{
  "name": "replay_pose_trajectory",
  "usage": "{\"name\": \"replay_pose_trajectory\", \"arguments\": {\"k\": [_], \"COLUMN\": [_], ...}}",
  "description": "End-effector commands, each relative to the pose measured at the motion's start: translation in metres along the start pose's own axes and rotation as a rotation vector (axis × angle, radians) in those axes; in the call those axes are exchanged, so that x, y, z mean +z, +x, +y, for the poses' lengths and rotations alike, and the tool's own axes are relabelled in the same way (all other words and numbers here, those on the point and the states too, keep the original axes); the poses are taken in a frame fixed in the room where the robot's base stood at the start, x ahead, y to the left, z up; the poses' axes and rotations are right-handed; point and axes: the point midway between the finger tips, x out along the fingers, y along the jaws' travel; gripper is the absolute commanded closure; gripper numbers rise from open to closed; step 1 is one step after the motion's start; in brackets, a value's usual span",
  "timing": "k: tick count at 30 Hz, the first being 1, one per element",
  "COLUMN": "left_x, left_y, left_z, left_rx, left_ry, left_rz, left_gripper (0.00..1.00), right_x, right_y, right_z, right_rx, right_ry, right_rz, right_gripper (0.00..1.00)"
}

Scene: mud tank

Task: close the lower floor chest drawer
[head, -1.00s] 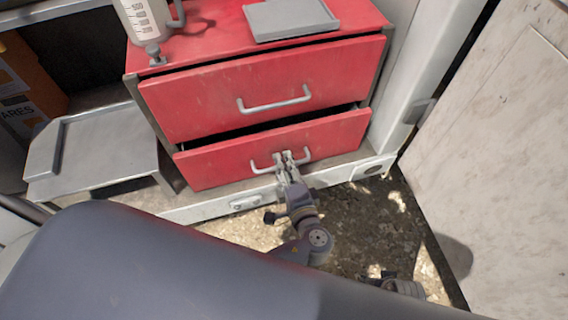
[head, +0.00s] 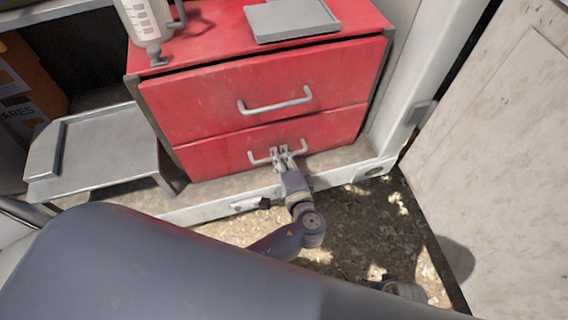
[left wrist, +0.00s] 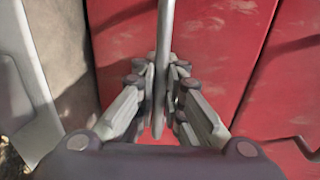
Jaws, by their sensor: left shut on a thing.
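The red floor chest (head: 262,75) has two drawers with grey bar handles. The lower drawer (head: 215,158) now sits about flush under the upper drawer (head: 200,105), with only a thin dark seam between them. My left gripper (head: 280,153) is shut on the lower drawer's handle (head: 259,161) near its middle. In the left wrist view my left gripper (left wrist: 162,90) has its fingers on both sides of the handle bar (left wrist: 165,40), in front of the red drawer face (left wrist: 215,50).
A grey tray (head: 290,18) and a measuring bottle (head: 145,22) stand on the chest. A grey low step or bench (head: 105,140) is at its left. A white door panel (head: 500,140) stands at the right. Gravelly ground (head: 370,225) lies in front.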

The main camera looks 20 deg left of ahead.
Motion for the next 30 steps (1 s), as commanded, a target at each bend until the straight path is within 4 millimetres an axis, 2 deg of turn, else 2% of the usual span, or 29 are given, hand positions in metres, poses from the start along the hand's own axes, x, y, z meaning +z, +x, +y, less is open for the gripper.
{"name": "replay_pose_trajectory", "arguments": {"k": [2,9,12,13,23,26,30], "left_x": [0.000,0.000,0.000,0.000,0.000,0.000,0.000], "left_y": [0.009,0.009,0.009,0.009,0.008,0.000,-0.024], "left_z": [-0.002,-0.003,-0.003,-0.003,-0.003,-0.002,-0.001], "left_rx": [0.000,0.000,0.000,0.000,-0.001,0.000,0.004], "left_ry": [-0.001,-0.001,0.000,0.000,-0.001,-0.001,-0.001], "left_rz": [-0.001,0.001,0.001,0.001,0.000,0.001,0.002], "left_gripper": [1.00,1.00,0.73,0.71,0.71,0.71,0.71], "right_x": [-0.002,-0.005,-0.004,-0.004,-0.009,-0.008,-0.007], "right_y": [-0.004,-0.007,-0.006,-0.006,-0.006,-0.006,-0.006], "right_z": [0.000,0.000,0.000,0.000,0.004,0.003,0.002], "right_rx": [0.000,0.000,0.000,0.000,0.005,0.004,0.003], "right_ry": [0.000,0.000,0.001,0.001,0.000,0.000,0.000], "right_rz": [0.003,0.010,0.007,0.007,0.015,0.015,0.013], "right_gripper": [0.58,0.58,0.58,0.58,0.58,0.58,0.58]}}
